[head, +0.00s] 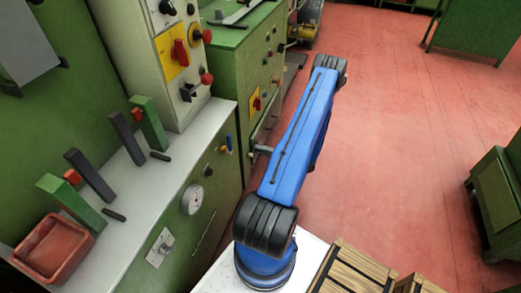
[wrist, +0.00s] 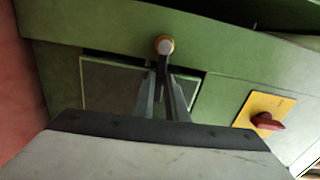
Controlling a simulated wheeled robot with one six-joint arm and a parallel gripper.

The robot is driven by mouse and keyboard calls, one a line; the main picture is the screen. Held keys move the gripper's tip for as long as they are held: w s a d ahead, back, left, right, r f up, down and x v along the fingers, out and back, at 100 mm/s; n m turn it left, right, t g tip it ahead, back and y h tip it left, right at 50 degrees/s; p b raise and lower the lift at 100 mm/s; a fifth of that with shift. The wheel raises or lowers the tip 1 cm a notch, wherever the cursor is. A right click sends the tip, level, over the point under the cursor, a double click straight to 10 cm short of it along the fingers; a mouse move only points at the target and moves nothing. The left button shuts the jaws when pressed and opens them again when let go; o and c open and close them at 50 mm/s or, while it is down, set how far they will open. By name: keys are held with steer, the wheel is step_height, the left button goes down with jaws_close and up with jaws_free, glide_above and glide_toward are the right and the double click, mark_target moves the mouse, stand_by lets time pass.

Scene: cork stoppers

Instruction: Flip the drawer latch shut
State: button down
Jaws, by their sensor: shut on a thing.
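The drawer latch (wrist: 164,46) shows in the wrist view as a small lever with a round pale head and a yellowish ring. It sits on the green cabinet front above a recessed grey-green drawer panel (wrist: 112,84). My gripper (wrist: 162,74) reaches up to it, its two narrow grey fingers close together and shut on the latch's lever. The fingers hide the lower part of the lever. In the head view my blue arm covers much of this cabinet front, and I cannot make out the latch clearly there.
A yellow plate with a red knob (wrist: 267,121) is right of the latch. In the head view, a bench (head: 150,185) with upright blocks and a red bin (head: 52,249) stands left. Wooden crates (head: 350,270) are near the front. The red floor (head: 400,130) is clear.

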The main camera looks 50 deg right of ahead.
steer(key=shift+f+m, duration=0.25)
steer(key=shift+m, duration=0.15)
steer(key=c, duration=1.8)
jaws_free()
steer(key=shift+d, duration=0.1)
steer(key=shift+o, duration=0.2)
steer(key=shift+s, duration=0.1)
steer(key=v, duration=1.7)
steer(key=shift+s+r, duration=0.1)
steer(key=shift+s, duration=0.1)
steer(key=shift+s, duration=0.1)
